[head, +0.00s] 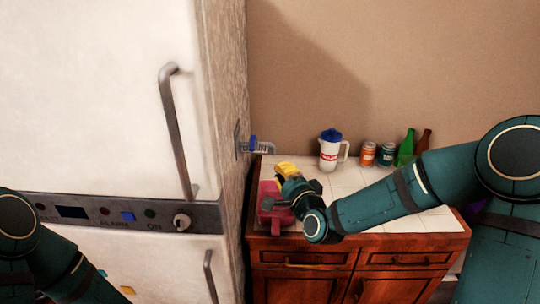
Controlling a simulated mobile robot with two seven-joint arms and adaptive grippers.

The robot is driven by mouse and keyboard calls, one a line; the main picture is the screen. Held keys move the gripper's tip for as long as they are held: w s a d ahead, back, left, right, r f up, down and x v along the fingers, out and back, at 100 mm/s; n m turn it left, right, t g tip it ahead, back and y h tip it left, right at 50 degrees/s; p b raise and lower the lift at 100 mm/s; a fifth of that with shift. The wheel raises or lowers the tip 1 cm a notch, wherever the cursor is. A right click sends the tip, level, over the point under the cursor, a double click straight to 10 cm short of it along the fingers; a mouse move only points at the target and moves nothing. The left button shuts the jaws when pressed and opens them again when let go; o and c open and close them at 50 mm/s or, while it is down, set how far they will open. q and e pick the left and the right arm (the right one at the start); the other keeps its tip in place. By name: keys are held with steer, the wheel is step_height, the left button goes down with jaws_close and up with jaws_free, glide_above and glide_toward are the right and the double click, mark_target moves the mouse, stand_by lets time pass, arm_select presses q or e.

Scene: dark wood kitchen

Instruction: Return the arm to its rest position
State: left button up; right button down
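My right arm (390,200) reaches in from the right, low over the white tiled counter. Its dark gripper (287,190) is at the counter's left end, beside a yellow object (287,168) and a pink-red object (267,188). The gripper overlaps both in the picture, and I cannot tell whether it touches either one. Its fingers are too small and dark to show whether they are open or shut. My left arm (22,235) shows only in the lower left corner, and its gripper is outside the picture.
A large white fridge (90,90) with a metal handle (174,125) fills the left. A white pitcher with a blue lid (330,153), two cans (367,154) and green (405,148) and brown bottles (423,142) stand along the back of the tiled counter (345,181).

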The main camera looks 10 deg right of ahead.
steer(key=s+a+f+n+g, duration=0.2)
steer(key=s+f+g, duration=0.1)
steer(key=f, duration=0.4)
steer(key=s+a+f+n+g+y+b, duration=0.1)
steer(key=s+a+f+n+g, duration=0.15)
steer(key=f, duration=0.45)
steer(key=s+a+f+n+g, duration=0.1)
steer(key=s+f+n+g, duration=0.2)
steer(key=f, duration=0.4)
steer(key=s+a+f+n+g+b, duration=0.1)
steer(key=s+f+n+g, duration=0.5)
steer(key=s+f, duration=0.8)
steer(key=shift+s+a+f+n+g, duration=0.15)
steer(key=shift+s+a+n+g, duration=0.2)
steer(key=shift+s+g, duration=0.35)
